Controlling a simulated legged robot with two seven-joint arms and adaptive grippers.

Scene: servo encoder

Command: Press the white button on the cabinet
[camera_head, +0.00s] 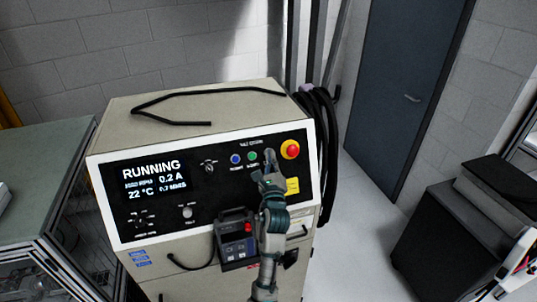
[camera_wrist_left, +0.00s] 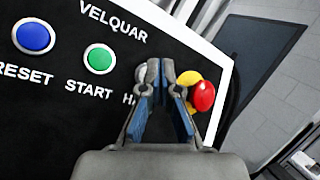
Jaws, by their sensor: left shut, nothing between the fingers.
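The cabinet (camera_head: 190,105) is a cream box with a black control panel in a white frame. My left gripper (camera_head: 268,160) is in front of the upper right of the panel, between the green button and the red knob. In the left wrist view its fingertips (camera_wrist_left: 162,66) are together and empty, over the button spot. A pale button (camera_wrist_left: 141,73) shows only as a sliver left of the fingers; its label below is mostly hidden after "H". I cannot tell whether the fingertips touch it. My right gripper is not in view.
A blue RESET button (camera_wrist_left: 33,36) and a green START button (camera_wrist_left: 100,59) are to the left. A red knob on a yellow base (camera_wrist_left: 202,96) is close on the right. A panel screen (camera_head: 146,180) reads RUNNING. Black cables (camera_head: 325,150) hang beside the cabinet.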

